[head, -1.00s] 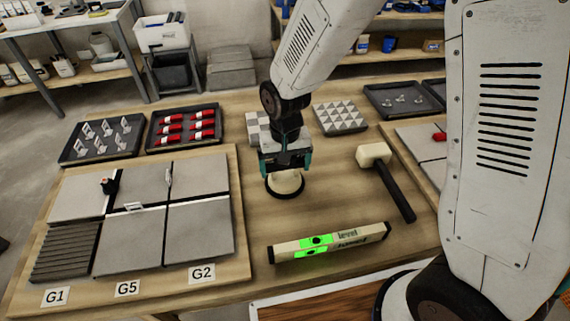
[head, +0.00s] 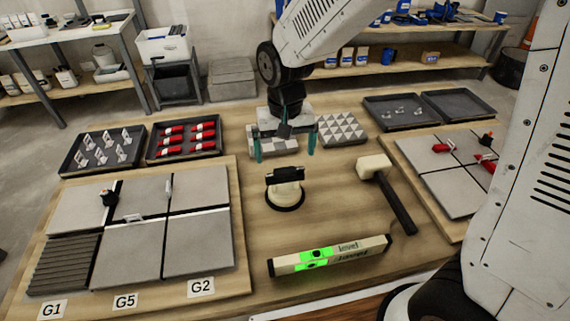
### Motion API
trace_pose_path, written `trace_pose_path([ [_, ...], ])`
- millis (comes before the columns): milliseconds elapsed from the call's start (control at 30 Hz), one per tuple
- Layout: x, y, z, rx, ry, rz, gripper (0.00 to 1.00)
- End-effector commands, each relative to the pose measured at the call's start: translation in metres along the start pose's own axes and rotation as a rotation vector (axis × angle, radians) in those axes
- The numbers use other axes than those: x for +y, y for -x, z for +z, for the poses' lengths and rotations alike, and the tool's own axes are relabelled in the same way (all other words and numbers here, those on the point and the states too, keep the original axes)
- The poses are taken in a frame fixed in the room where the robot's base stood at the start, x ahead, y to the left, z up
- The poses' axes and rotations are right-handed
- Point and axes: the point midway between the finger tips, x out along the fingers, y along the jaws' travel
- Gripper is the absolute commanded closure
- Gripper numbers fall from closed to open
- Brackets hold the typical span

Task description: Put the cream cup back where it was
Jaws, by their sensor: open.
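The cream cup (head: 286,194) stands upright on the wooden table, with a black handle on top and a dark ring around its base. My gripper (head: 285,150) is open and empty in the head view. Its two teal fingers are spread wide, and it appears above and behind the cup, apart from it. Nothing hides the cup.
A mallet (head: 376,168) lies right of the cup and a level (head: 330,256) lies in front. Left is a board of grey tiles (head: 199,245). Patterned tile stacks (head: 342,130) and trays of clips and red wedges (head: 186,142) are behind. Bare table surrounds the cup.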

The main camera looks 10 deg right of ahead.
Motion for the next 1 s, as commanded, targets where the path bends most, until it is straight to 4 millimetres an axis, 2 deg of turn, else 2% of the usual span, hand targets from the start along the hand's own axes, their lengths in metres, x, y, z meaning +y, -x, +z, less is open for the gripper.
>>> trace_pose_path([
  [133,0.000,0.018,-0.001,0.002,0.000,-0.001,0.00],
  [400,0.001,0.025,0.001,0.001,-0.001,0.000,0.00],
  [467,0.006,0.030,0.003,0.005,-0.002,-0.002,0.00],
  [567,0.024,0.049,0.015,0.017,-0.005,-0.006,0.00],
  [667,0.053,0.077,0.039,0.036,-0.008,-0.010,0.00],
  [800,0.095,0.113,0.086,0.062,-0.011,-0.011,0.00],
  [1000,0.138,0.138,0.158,0.095,-0.011,-0.006,0.00],
])
